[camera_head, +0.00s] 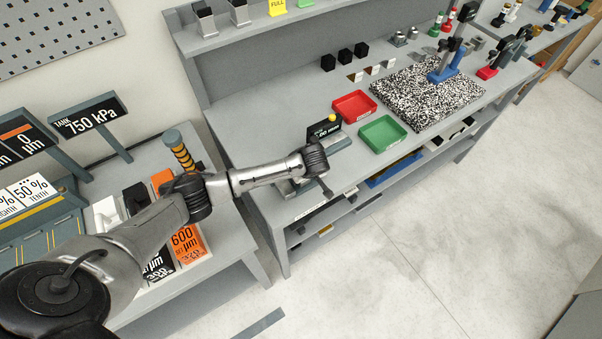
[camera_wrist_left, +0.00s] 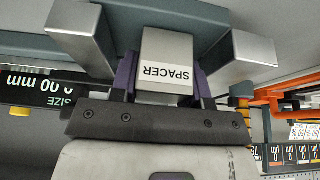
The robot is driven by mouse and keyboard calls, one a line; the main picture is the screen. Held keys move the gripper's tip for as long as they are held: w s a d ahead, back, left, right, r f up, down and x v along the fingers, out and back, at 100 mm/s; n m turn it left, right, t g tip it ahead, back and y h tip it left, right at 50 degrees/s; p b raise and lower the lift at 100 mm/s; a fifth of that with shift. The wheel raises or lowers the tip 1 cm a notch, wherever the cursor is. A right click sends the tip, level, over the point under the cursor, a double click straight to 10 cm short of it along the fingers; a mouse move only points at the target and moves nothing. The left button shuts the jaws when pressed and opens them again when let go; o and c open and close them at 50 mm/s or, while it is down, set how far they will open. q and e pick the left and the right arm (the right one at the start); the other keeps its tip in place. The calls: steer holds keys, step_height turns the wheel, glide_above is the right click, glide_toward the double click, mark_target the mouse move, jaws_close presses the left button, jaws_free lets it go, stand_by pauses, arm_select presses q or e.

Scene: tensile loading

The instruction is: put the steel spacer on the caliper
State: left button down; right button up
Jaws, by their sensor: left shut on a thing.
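The steel spacer (camera_wrist_left: 168,62) is a grey block with a white SPACER label, upside down in the left wrist view. My left gripper (camera_wrist_left: 165,84) is shut on it, with purple fingers on both sides. The caliper (camera_wrist_left: 150,18) is a blue-grey body with two bright metal jaws, one on each side of the spacer. I cannot tell whether the spacer touches them. In the head view my left gripper (camera_head: 316,161) is at the near left end of the grey bench, over the caliper (camera_head: 338,146), and hides the spacer. My right gripper is not in view.
The caliper's black display (camera_head: 324,131) stands behind it and reads 0.00 mm in the wrist view. A red tray (camera_head: 354,105) and a green tray (camera_head: 383,137) lie to its right, before a speckled plate (camera_head: 425,92).

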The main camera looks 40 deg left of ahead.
arm_select(q)
steer(key=c, duration=0.9)
jaws_free()
steer(key=shift+f, duration=0.15)
steer(key=p+v, duration=0.1)
steer(key=v, duration=1.1)
steer(key=s+d+f+m+t+h, duration=0.1)
steer(key=s+d+f+m+h, duration=0.1)
steer(key=s+d+f+m, duration=0.45)
steer(key=s+d+f+m+h, duration=0.1)
steer(key=s+d+m+h, duration=0.15)
steer(key=s, duration=0.65)
steer(key=s+m, duration=0.2)
steer(key=s, duration=0.3)
steer(key=s+a+r+m, duration=0.1)
steer(key=s+m, duration=0.2)
steer(key=s, duration=0.2)
steer(key=s+m+t, duration=0.1)
steer(key=s+m, duration=0.1)
steer(key=s, duration=0.4)
steer(key=shift+a+r+m, duration=0.15)
steer(key=shift+r+m, duration=0.15)
steer(key=shift+r, duration=0.1)
